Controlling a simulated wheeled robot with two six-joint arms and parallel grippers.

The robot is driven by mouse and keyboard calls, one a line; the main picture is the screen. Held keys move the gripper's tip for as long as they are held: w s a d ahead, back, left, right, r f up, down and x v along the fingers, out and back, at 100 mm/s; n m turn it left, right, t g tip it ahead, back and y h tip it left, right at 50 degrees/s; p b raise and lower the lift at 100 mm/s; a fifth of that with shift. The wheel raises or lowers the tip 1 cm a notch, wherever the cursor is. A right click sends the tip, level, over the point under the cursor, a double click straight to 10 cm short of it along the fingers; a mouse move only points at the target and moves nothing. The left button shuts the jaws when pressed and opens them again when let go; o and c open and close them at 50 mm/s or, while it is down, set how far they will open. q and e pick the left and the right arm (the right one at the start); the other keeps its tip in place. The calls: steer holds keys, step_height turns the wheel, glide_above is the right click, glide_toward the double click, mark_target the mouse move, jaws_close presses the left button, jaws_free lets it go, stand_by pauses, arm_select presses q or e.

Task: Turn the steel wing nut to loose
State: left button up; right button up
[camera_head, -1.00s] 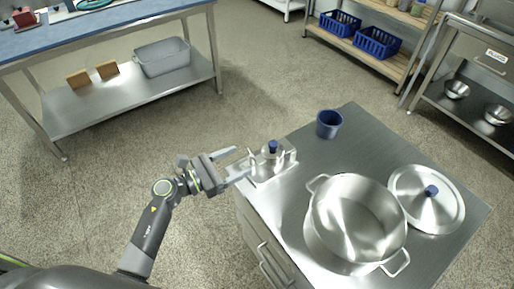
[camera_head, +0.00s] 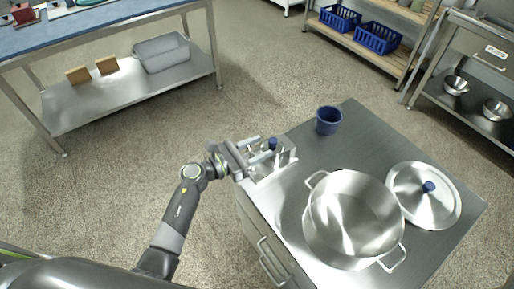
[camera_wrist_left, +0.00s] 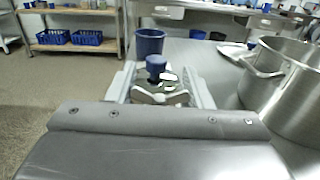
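The colloid mill (camera_head: 283,163) is a small steel device at the left edge of the steel table, with a blue knob (camera_head: 272,144) on top. The knob also shows in the left wrist view (camera_wrist_left: 156,66). The steel wing nut (camera_wrist_left: 160,96) shows in the left wrist view, in front of the knob and between my finger lines. My left gripper (camera_head: 264,150) reaches the mill from the left. Its two fingers (camera_wrist_left: 162,88) are apart, one on each side of the wing nut; whether they touch it I cannot tell. My right gripper is not in view.
A blue cup (camera_head: 328,120) stands behind the mill. A large steel pot (camera_head: 352,250) and its lid (camera_head: 424,210) with a blue knob fill the table's right side. Blue crates (camera_head: 378,38) sit on a shelf at the back.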

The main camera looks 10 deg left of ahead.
arm_select(q)
steer(key=c, duration=0.4)
steer(key=shift+t, duration=0.3)
steer(key=shift+n+y, duration=0.3)
steer(key=o, duration=1)
steer(key=shift+a, duration=0.1)
steer(key=b+v, duration=0.4)
steer(key=v, duration=1.3)
steer(key=shift+s, duration=0.2)
